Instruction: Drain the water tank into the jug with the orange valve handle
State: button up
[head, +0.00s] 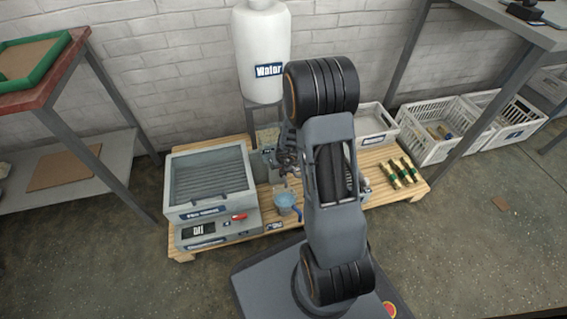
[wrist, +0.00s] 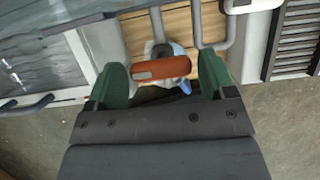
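The white water tank (head: 262,30), labelled "Water", stands on a raised frame at the back. The blue jug (head: 285,202) stands on the pallet below it, beside my arm. In the wrist view, the orange valve handle (wrist: 160,68) lies crosswise between the green fingertips of my gripper (wrist: 164,78). The fingers are apart, with a gap at the handle's right end; its left end looks close to the left finger, and I cannot tell if they touch. The jug (wrist: 182,86) shows partly behind the handle. In the head view my arm hides the valve.
White crates (head: 440,130) stand at the right wall. Grey pipes (wrist: 227,20) run close to the right finger.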

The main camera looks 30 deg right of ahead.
jog(key=p+v, duration=0.9)
jog(key=v, duration=0.5)
jog(key=shift+f, duration=0.1)
dwell(0.3)
